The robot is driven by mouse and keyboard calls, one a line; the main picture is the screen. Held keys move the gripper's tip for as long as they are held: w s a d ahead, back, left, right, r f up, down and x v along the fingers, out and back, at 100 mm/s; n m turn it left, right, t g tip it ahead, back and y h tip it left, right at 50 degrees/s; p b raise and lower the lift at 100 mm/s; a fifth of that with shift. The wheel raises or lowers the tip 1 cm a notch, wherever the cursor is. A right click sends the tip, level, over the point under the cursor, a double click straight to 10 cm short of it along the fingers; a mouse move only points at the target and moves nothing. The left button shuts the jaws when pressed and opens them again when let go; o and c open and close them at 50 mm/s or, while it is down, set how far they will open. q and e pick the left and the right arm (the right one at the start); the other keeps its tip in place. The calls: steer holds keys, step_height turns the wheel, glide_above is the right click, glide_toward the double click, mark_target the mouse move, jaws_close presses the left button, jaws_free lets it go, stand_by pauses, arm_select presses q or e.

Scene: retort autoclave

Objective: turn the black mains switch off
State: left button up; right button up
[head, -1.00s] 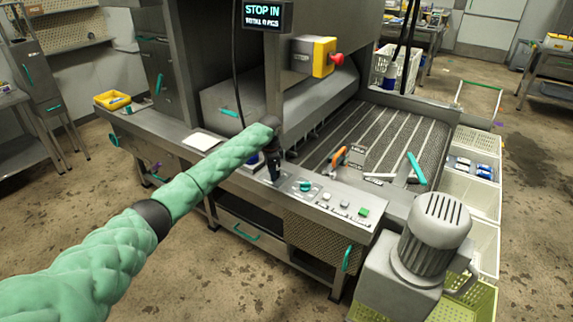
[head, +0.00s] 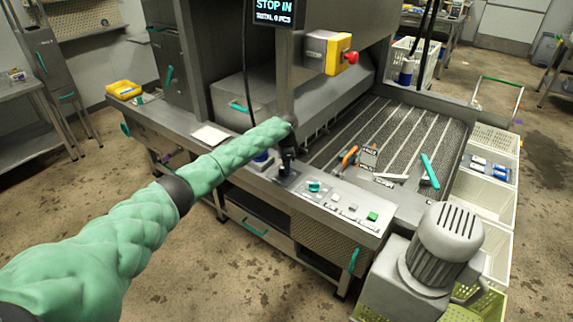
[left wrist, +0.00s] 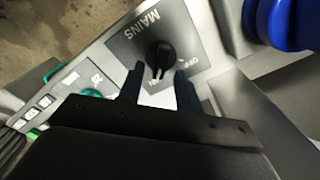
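The black mains switch (left wrist: 160,55) is a round knob on a dark plate marked MAINS (left wrist: 128,42) in the left wrist view. A pale pointer mark on the knob faces the gripper side of the picture; a label that looks like OFF lies to its right. My left gripper (left wrist: 159,70) is open, its two dark fingertips apart on either side of the knob's near edge. I cannot tell whether they touch it. In the head view my left gripper (head: 288,164) points down over the switch plate and hides the knob. My right gripper is not in view.
A teal knob (head: 314,187) and a green button (head: 372,216) sit along the same panel. A blue-topped object (head: 262,160) stands close beside the gripper. A yellow box with a red emergency button (head: 351,58) is above. A grey motor (head: 447,245) stands front right.

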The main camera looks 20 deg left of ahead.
arm_select(q)
steer(key=shift+f, duration=0.45)
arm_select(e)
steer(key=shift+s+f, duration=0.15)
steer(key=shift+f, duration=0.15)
arm_select(q)
jaws_close()
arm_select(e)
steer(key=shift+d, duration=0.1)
